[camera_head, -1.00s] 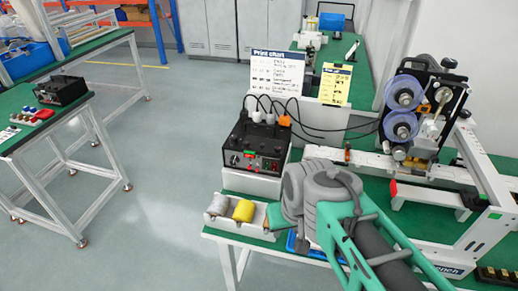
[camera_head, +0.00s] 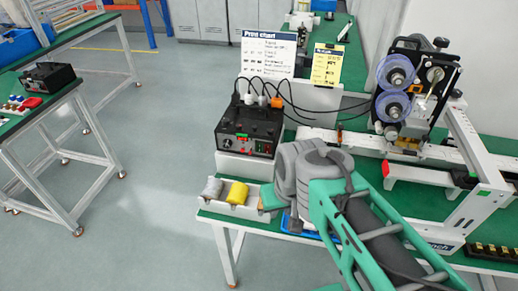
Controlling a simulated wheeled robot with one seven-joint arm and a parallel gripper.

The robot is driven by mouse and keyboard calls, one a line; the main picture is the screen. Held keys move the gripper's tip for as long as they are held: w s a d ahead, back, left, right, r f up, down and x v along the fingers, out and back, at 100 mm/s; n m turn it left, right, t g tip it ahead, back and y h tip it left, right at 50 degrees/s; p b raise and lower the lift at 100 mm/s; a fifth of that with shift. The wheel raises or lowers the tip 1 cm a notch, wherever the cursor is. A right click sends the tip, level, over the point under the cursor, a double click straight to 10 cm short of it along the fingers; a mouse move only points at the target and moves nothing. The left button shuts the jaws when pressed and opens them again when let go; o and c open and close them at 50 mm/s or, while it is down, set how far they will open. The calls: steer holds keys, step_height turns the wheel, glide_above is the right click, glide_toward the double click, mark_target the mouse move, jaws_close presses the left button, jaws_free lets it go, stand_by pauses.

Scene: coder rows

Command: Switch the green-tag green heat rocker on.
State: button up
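A black control box (camera_head: 250,127) stands on a white block on the green-topped bench, left of the middle of the head view. Its front panel carries a small green patch (camera_head: 242,135), small knobs and red parts. These are too small to tell which is the green heat rocker or how it is set. Another similar black box (camera_head: 47,76) stands on the table at the far left. My grey and teal arm reaches in from the lower right, its grey joint just right of and below the nearer box. I cannot make out my gripper's fingers.
A white tray (camera_head: 232,208) with a grey and a yellow roll (camera_head: 236,194) sits before the box. Black cables rise behind it, near a print chart (camera_head: 268,54) and a yellow sheet (camera_head: 327,66). A machine with purple reels (camera_head: 395,72) stands right. Floor at left is clear.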

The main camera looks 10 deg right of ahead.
jaws_close()
stand_by(1.4)
